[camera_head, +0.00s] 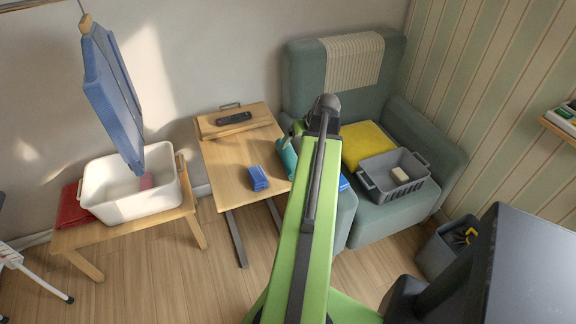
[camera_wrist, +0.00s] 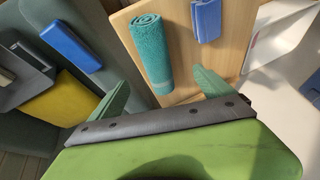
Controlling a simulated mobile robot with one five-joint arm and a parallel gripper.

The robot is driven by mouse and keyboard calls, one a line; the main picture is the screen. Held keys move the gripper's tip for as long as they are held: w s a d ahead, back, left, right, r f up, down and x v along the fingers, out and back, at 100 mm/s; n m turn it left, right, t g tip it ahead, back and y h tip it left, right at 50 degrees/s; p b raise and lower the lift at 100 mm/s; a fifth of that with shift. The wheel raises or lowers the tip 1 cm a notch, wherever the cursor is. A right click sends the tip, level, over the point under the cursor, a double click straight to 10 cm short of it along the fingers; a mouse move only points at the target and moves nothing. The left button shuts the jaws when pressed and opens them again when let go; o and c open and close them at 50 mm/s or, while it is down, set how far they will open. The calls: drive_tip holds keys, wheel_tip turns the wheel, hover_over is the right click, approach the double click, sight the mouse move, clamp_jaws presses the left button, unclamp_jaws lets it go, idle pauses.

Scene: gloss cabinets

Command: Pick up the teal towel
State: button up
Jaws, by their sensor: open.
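The teal towel (camera_head: 286,158) is rolled up and lies at the right edge of the small wooden table (camera_head: 225,158). My arm hides part of it in the head view. In the wrist view the whole teal roll (camera_wrist: 152,55) shows on the wood, just beyond my gripper (camera_wrist: 160,78). My gripper's two green fingers are spread wide, with nothing held between them. The near end of the roll lies between and beyond the fingertips, apparently untouched.
A blue folded item (camera_head: 258,178) lies left of the towel. A dark remote (camera_head: 234,118) sits at the table's back. The green armchair (camera_head: 440,160) stands right, with a yellow cloth (camera_head: 366,143) and a grey basket (camera_head: 380,182). A white tub (camera_head: 110,205) stands left.

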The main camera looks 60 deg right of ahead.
sight(292, 156)
drive_tip(key=b+x, duration=0.4)
drive_tip(key=x, duration=0.2)
drive_tip(key=shift+f, duration=0.35)
drive_tip(key=shift+w+f+b, duration=0.15)
drive_tip(key=shift+b, duration=0.25)
drive_tip(key=b+x, duration=0.5)
drive_tip(key=shift+s+d+f, duration=0.15)
drive_tip(key=shift+s+f, duration=0.1)
drive_tip(key=shift+r, duration=0.2)
drive_tip(key=c, duration=1.6)
drive_tip(key=shift+o, duration=0.2)
drive_tip(key=shift+r+p, duration=0.1)
drive_tip(key=shift+p, duration=0.2)
